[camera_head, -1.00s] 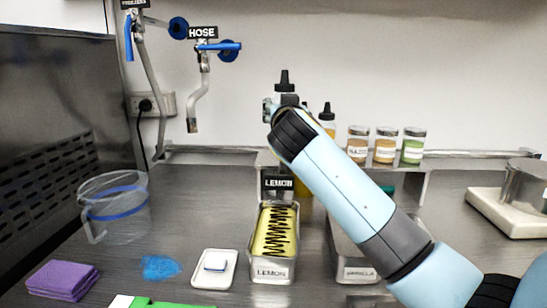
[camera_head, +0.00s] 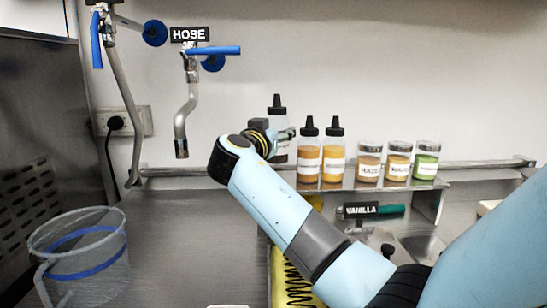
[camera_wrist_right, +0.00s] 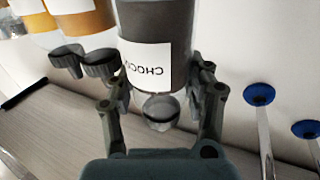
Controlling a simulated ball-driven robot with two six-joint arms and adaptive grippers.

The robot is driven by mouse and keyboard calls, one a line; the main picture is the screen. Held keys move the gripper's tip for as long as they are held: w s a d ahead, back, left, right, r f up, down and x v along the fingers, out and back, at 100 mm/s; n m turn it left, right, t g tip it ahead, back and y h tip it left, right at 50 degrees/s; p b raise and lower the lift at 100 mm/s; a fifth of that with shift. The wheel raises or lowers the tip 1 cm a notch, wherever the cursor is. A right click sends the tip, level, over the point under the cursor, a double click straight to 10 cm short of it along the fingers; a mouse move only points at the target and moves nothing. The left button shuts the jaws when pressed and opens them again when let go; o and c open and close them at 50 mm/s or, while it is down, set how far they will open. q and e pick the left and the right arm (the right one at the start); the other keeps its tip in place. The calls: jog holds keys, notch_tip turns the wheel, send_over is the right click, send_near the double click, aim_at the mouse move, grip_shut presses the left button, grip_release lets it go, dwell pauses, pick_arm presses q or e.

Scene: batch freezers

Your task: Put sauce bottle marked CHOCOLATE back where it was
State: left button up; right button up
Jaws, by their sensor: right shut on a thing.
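The sauce bottle marked CHOCOLATE (camera_head: 278,104) is upright, with a black nozzle cap, at the left end of the bottle row. In the right wrist view the dark bottle (camera_wrist_right: 155,22) appears inverted, and its white label reads "CHOCO". My right gripper (camera_head: 286,135) is shut on it; its fingers also show on both sides of the bottle in the right wrist view (camera_wrist_right: 160,106). The arm hides part of the bottle, and I cannot tell whether its base touches the shelf (camera_head: 345,184). My left gripper is not in view.
Two orange-brown sauce bottles (camera_head: 308,163) (camera_head: 333,164) stand just right of it. Several lidded jars (camera_head: 369,164) stand farther right on the shelf. A hose tap (camera_head: 185,105) hangs at left. A clear pitcher (camera_head: 90,285) stands lower left. The yellow-filled lemon tub (camera_head: 292,290) is below my arm.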

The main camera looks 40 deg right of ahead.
jog(key=shift+f, duration=0.45)
notch_tip(320, 180, down, 4)
jog(key=shift+f, duration=0.15)
jog(key=o, duration=0.8)
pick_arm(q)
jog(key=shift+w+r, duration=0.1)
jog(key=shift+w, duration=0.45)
pick_arm(e)
jog(key=shift+o, duration=0.4)
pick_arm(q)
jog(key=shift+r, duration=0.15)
